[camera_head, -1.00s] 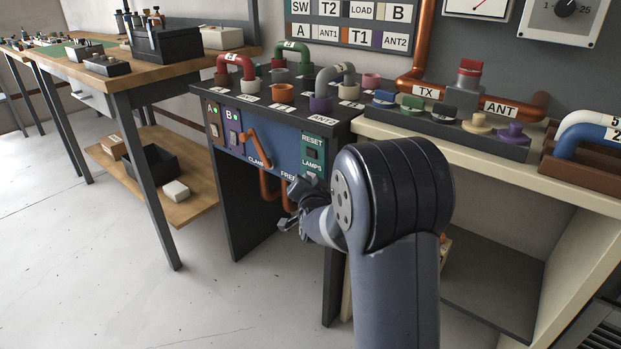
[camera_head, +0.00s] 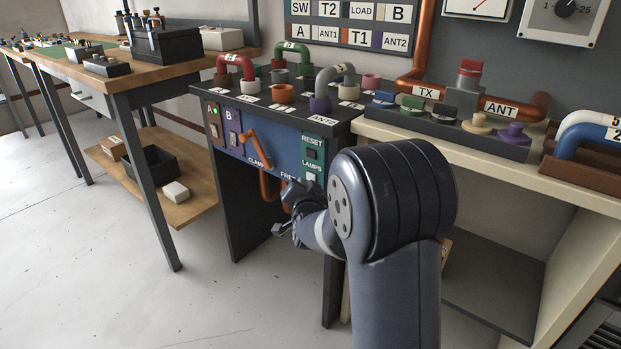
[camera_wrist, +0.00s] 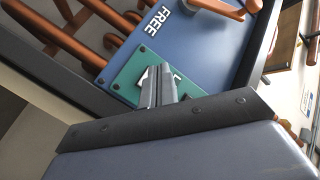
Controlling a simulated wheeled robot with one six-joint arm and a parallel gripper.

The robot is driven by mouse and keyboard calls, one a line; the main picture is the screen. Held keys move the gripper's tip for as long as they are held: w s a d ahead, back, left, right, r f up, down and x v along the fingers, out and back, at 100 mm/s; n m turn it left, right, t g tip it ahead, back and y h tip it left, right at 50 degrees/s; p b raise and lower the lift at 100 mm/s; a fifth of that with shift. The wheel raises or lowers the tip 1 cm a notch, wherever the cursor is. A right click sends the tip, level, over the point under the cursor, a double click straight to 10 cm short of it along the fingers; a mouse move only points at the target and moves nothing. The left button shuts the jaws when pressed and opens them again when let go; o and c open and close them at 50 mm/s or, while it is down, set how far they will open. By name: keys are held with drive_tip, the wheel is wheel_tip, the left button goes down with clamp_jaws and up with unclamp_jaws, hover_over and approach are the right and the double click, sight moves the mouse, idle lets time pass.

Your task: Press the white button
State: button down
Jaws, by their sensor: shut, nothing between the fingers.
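The white button (camera_head: 311,177) is a small pale square on the green strip under the word LAMPS, on the front of the dark cabinet. My gripper (camera_head: 281,229) is in front of the cabinet, lower and to the left of the button, partly hidden by my own arm. In the wrist view my gripper (camera_wrist: 160,70) is shut and empty, its fingertips over the green plate (camera_wrist: 124,88). White marks show on both sides of the fingertips; I cannot tell whether one is the button, or whether the tips touch the plate.
A dark button (camera_head: 312,154) sits under RESET, above the white one. An orange clamp handle (camera_head: 256,148) sticks out of the blue panel (camera_head: 275,145) to the left. A cream bench (camera_head: 470,158) stands close on the right. The floor (camera_head: 110,270) at the left is open.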

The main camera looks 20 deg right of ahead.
drive_tip(key=s+a, duration=0.1)
drive_tip(key=a, duration=0.1)
drive_tip(key=s+a, duration=0.1)
drive_tip(key=shift+s+a, duration=0.35)
idle(0.5)
drive_tip(key=p, duration=0.1)
drive_tip(key=w+d+p, duration=0.1)
drive_tip(key=shift+d+r+p, duration=0.1)
drive_tip(key=shift+r+p, duration=0.15)
drive_tip(key=shift+p, duration=0.1)
drive_tip(key=shift+p, duration=0.4)
drive_tip(key=shift+s+a+f+b, duration=0.15)
drive_tip(key=shift+s+a, duration=0.7)
drive_tip(key=shift+a, duration=0.25)
drive_tip(key=shift+s+a+f+b, duration=0.1)
drive_tip(key=shift+s+a+b, duration=0.05)
drive_tip(key=shift+s+a, duration=0.8)
drive_tip(key=shift+w, duration=0.25)
